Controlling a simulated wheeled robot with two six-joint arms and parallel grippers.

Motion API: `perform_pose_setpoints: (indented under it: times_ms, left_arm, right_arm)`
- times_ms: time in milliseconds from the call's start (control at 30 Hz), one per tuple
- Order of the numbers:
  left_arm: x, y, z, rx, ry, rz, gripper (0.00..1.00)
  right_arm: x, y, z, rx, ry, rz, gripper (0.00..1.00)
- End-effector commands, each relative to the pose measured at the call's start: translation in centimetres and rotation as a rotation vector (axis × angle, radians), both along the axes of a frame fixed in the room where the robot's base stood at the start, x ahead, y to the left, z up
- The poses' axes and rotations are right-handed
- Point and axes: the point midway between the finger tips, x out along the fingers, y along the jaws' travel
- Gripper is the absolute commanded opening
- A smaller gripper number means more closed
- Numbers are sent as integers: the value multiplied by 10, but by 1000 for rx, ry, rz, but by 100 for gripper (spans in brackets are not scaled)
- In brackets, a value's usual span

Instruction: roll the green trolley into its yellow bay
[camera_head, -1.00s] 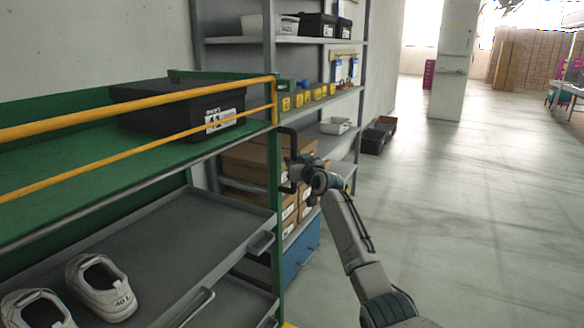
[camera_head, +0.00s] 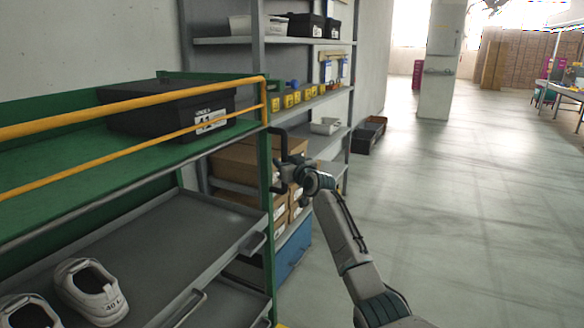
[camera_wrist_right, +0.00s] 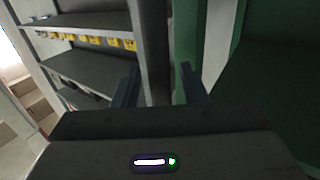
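The green trolley (camera_head: 60,175) fills the left of the head view, with yellow rails and a green corner post. A dark bracket-shaped handle (camera_head: 284,133) stands out from that post. My right gripper (camera_head: 287,172) is at the handle, beside the post. My left gripper is out of view. No yellow bay can be made out; only a yellow speck shows at the bottom edge.
The trolley carries a black box (camera_head: 165,112) and white shoes (camera_head: 88,290) on a grey tray. A grey shelf unit (camera_head: 257,60) with cartons (camera_head: 235,160) stands just behind it. Dark crates (camera_head: 367,137) lie on the floor farther back. The floor at right is open up to a pillar (camera_head: 440,70).

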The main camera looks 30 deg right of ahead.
Motion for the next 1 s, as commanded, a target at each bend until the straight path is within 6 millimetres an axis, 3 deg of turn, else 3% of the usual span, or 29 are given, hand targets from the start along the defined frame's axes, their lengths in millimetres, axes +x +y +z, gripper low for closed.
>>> perform_pose_setpoints:
  times_ms: [600, 1000]
  left_arm:
    - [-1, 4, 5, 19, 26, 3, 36]
    - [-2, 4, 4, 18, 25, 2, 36]
  right_arm:
    - [-92, -5, -1, -3, 2, -1, 39]
    - [-103, -5, -1, 0, 2, -1, 39]
